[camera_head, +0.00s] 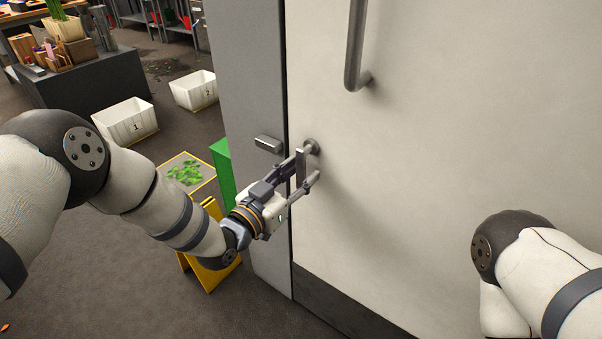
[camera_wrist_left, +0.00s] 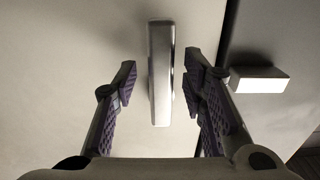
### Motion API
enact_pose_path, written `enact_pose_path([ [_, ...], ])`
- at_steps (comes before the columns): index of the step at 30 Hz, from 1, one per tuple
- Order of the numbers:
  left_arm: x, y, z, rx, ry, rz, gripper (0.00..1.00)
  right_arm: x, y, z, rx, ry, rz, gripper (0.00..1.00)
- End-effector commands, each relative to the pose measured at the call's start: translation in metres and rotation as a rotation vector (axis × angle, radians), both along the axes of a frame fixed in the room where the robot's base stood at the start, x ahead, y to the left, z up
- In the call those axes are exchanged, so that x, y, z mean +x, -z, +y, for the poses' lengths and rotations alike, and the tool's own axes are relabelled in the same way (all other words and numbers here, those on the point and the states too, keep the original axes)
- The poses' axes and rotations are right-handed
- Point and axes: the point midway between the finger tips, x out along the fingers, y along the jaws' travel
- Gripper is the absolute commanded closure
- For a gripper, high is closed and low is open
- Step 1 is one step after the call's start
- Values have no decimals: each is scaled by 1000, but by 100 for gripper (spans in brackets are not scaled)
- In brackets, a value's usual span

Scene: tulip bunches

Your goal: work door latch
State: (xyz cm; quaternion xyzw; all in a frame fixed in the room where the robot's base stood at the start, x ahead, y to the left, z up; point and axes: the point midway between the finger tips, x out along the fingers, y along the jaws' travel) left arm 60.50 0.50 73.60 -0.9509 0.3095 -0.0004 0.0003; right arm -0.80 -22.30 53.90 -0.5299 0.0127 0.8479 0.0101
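The latch lever (camera_head: 301,166) is a grey metal bar on the pale door (camera_head: 440,130), near its left edge, and it hangs about vertical. In the left wrist view the lever (camera_wrist_left: 160,75) stands upright between my fingers, with a visible gap on each side. My left gripper (camera_head: 309,163) is open at the latch, its fingers on either side of the lever in the picture; I cannot tell how deep the lever sits between them. A small metal block (camera_head: 268,144) sits on the grey door frame (camera_head: 250,80). My right gripper is out of view; only its arm shows at lower right.
A long pull handle (camera_head: 355,50) is fixed higher on the door. A yellow stand (camera_head: 211,270) and a green object (camera_head: 222,170) are left of the frame, near my left arm. White crates (camera_head: 125,122) stand on the floor further back, by a dark counter (camera_head: 90,82).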

Motion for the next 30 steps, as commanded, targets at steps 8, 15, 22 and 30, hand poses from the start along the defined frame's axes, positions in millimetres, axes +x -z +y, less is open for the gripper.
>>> enact_pose_path([
  [8, 10, 0, -7, 0, -1, 1, 62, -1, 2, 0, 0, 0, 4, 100],
  [15, 9, 0, -6, 0, -1, 1, 93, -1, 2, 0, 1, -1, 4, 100],
  [22, 9, 0, -6, 1, -1, 1, 100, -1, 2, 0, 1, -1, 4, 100],
  [30, 11, -1, -4, 44, -1, -32, 100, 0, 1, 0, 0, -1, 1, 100],
])
